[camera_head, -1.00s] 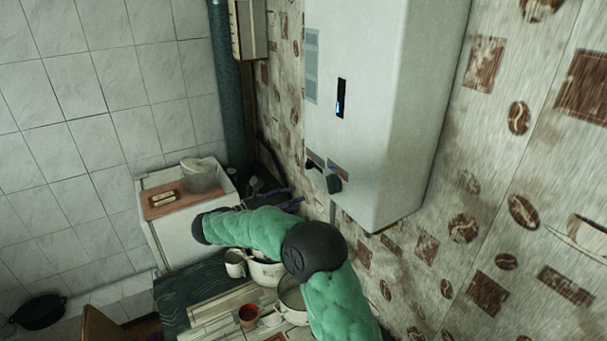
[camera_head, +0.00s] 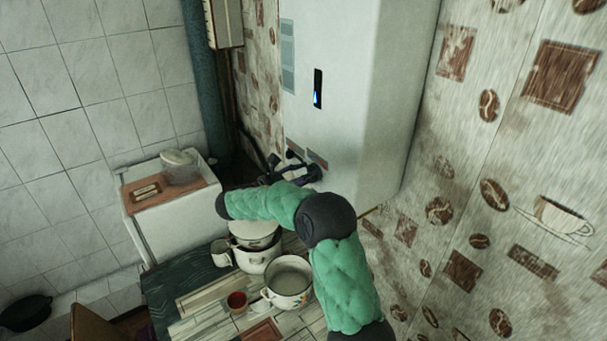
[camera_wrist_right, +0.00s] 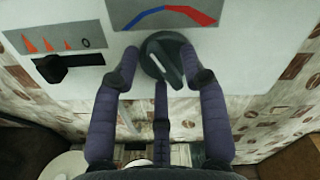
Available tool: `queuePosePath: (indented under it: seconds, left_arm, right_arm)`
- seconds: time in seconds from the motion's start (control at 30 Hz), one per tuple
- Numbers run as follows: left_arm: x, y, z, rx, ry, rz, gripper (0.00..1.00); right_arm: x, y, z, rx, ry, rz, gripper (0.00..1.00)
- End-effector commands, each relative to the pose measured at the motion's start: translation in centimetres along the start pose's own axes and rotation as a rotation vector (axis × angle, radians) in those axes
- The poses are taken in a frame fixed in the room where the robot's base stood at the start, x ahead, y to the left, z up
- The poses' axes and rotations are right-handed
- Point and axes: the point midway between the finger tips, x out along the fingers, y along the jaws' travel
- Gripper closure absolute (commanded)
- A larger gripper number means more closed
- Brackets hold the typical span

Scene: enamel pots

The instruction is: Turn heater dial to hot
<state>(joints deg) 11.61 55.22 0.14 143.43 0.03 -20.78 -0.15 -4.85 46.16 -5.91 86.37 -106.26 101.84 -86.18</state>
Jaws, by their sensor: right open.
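The white water heater (camera_head: 345,100) hangs on the wall. In the right wrist view its round dark dial (camera_wrist_right: 168,60) sits under a curved blue-to-red scale (camera_wrist_right: 165,14), blue at left and red at right. A raised grip with a pale slanted line crosses the dial. My right gripper (camera_wrist_right: 160,72) is open, with one fingertip at each side of the dial and a third finger below. I cannot tell whether the fingertips touch it. In the head view the right gripper (camera_head: 290,170) is at the heater's lower front and largely hides the dial. My left gripper is not in view.
A second black knob (camera_wrist_right: 58,68) sits left of the dial under orange marks. Below my arm are a white pot (camera_head: 288,280), a stacked pot (camera_head: 258,258) and a red-brown cup (camera_head: 237,302). A white cabinet (camera_head: 175,228) stands at left.

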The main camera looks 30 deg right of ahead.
Motion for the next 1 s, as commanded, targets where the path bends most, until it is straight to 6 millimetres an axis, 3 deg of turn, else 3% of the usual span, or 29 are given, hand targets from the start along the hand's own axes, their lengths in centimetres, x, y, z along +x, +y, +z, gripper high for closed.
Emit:
queuePosePath:
  seconds: [0.2, 0.37, 0.73, 1.0]
  left_arm:
    - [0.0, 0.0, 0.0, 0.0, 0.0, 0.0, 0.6]
    - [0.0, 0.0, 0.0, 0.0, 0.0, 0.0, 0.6]
    - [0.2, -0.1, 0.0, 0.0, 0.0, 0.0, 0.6]
    - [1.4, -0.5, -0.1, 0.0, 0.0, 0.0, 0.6]
  right_arm:
    - [0.0, 0.0, 0.0, 0.0, 0.0, 0.0, 0.56]
    - [0.0, 0.0, 0.0, 0.0, 0.0, 0.0, 0.99]
    - [0.0, 0.0, -0.1, 0.023, 0.001, 0.001, 1.0]
    - [0.0, 0.0, -0.1, 0.163, 0.001, 0.0, 1.0]
